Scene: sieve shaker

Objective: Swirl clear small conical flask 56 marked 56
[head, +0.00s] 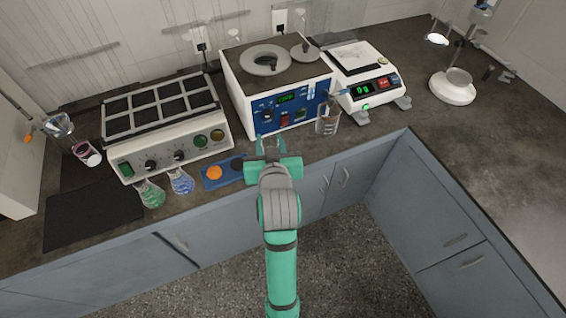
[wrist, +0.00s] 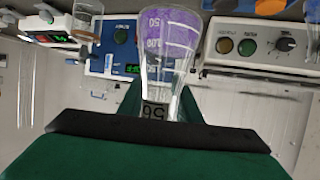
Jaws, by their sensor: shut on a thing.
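The wrist picture appears inverted, with the flask's wide base toward the top of the frame. My gripper (wrist: 155,108) is shut on the flask's neck, with a finger on each side. In the head view, my gripper (head: 270,152) is over the counter's front edge, in front of the blue-panelled machine; the flask is hard to make out there.
The white machine with the blue panel (head: 292,112) stands behind my gripper, a beaker (head: 327,120) at its right corner. A blue tray (head: 208,183) with coloured discs, a blue flask (head: 181,182) and a green flask (head: 150,195) are to the left. A balance (head: 372,93) stands right.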

